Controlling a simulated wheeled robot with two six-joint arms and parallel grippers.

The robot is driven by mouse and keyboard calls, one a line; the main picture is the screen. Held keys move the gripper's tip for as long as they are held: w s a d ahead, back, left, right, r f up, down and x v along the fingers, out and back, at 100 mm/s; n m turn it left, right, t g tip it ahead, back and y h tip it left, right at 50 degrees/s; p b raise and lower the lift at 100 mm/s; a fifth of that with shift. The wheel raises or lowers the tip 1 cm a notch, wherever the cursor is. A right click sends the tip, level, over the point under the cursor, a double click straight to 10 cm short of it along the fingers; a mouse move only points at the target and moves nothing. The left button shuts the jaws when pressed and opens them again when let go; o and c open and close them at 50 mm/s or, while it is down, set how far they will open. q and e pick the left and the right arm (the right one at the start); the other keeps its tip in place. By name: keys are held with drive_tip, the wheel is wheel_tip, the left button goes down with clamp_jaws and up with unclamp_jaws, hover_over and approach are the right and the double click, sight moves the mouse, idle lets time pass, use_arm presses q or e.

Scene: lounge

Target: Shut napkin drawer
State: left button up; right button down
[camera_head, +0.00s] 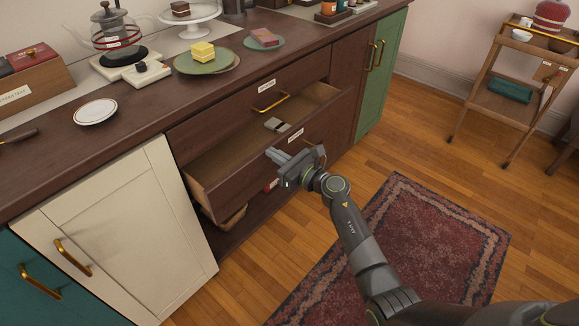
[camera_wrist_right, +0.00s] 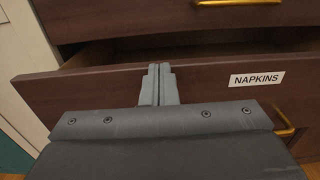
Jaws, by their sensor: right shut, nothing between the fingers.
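The napkin drawer stands open, pulled out from the dark wood cabinet; its side wall (camera_head: 201,194) shows in the head view. Its front (camera_wrist_right: 80,92) carries a white "NAPKINS" label (camera_wrist_right: 257,79) in the right wrist view. A small light and dark item (camera_head: 277,125) lies inside the drawer. My right gripper (camera_head: 272,154) is shut and empty, its fingertips at the drawer front's upper edge, left of the label. I cannot tell whether they touch it. In the right wrist view its fingers (camera_wrist_right: 158,70) are together. My left gripper is not in view.
A closed drawer with a brass handle (camera_head: 271,102) is above. The countertop (camera_head: 135,119) holds plates, cakes and a glass teapot (camera_head: 113,32). A red rug (camera_head: 430,235) lies on the wood floor, and a wooden cart (camera_head: 494,103) stands at right.

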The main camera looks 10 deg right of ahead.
sight(263, 147)
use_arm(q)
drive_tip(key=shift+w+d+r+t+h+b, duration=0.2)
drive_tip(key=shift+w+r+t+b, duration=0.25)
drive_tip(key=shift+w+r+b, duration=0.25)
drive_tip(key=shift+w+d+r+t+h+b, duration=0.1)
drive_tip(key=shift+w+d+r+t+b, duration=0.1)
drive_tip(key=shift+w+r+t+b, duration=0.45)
use_arm(e)
drive_tip(key=shift+x, duration=3.6)
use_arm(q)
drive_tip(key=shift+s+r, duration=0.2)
use_arm(e)
drive_tip(key=shift+d, duration=0.1)
